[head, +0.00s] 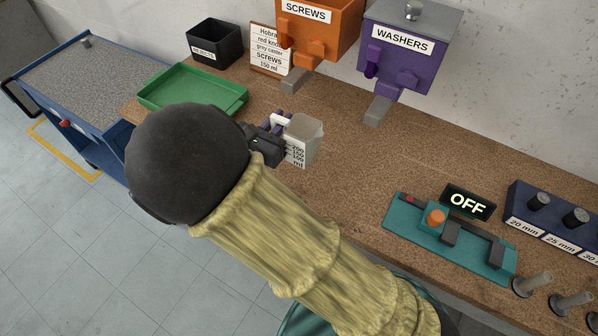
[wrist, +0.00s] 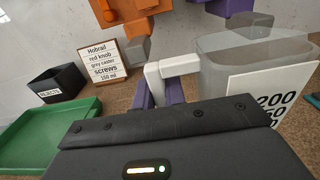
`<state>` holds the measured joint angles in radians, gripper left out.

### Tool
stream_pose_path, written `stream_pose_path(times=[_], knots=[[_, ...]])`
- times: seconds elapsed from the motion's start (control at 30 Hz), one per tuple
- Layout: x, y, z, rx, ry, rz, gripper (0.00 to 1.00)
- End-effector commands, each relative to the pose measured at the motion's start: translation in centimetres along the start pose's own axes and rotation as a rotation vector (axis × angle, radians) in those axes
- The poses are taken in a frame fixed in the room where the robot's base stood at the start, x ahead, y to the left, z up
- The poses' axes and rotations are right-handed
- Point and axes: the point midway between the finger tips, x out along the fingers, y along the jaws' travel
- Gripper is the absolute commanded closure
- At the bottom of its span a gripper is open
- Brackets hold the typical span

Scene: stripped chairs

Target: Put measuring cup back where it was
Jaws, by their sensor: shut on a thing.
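The measuring cup (head: 304,139) is a clear grey beaker with a white scale label and a white handle. My gripper (head: 279,124) is shut on the handle and holds the cup upright over the bench, left of its middle. I cannot tell whether the cup's base touches the bench. In the wrist view the cup (wrist: 255,60) fills the upper right, and the purple fingers of my gripper (wrist: 165,92) are at the white handle. The cup looks empty, though its lower part is hidden in the wrist view.
The orange SCREWS dispenser (head: 318,28) and purple WASHERS dispenser (head: 405,50) hang on the wall behind. A green tray (head: 195,92), black rejects bin (head: 215,45) and order card (head: 270,50) stand left. A teal device (head: 450,235) with an OFF display (head: 468,202) stands right. Bench between is clear.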

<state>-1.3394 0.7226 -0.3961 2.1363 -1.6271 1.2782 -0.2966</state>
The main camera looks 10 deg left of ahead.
Motion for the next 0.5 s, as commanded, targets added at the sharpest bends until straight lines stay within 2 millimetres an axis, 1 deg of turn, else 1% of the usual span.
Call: stream_pose_path(times=[0.07, 0.3, 0.4, 0.5], knots=[[0.0, 0.0, -0.8, -0.003, 0.000, 0.000, 1.00], [0.0, 0.0, -4.7, -0.005, 0.000, -0.001, 1.00], [0.1, 0.0, -5.5, -0.002, -0.001, -0.001, 1.00], [0.0, 0.0, -5.7, 0.000, 0.000, -0.001, 1.00]])
